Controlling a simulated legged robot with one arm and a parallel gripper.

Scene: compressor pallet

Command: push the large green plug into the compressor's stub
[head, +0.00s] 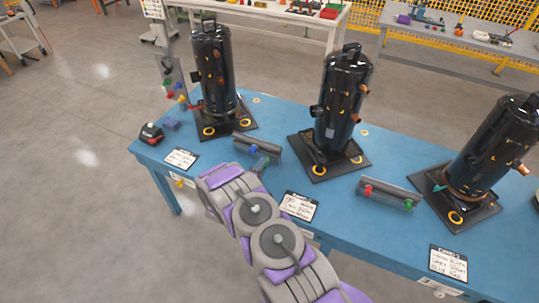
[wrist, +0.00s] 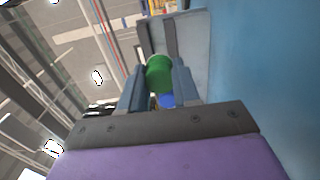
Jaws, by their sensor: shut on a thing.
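The green plug (wrist: 160,72) sits between the two fingers of my gripper (wrist: 160,88) in the wrist view, and the gripper is shut on it. In the head view my gripper (head: 262,165) is low over the front of the blue table, beside the grey tray (head: 258,149); the plug is hidden there. Three black compressors stand on the table: left (head: 213,70), middle (head: 341,100) and right (head: 497,148). Copper-coloured stubs show on the middle one (head: 363,88) and the right one (head: 521,168). I cannot tell which stub is meant.
A second grey tray (head: 388,194) holds red and green plugs. Written cards lie along the front edge (head: 181,157), (head: 300,206), (head: 448,262). A black and red item (head: 151,134) is at the left corner. Compressors stand on dark base plates (head: 322,168).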

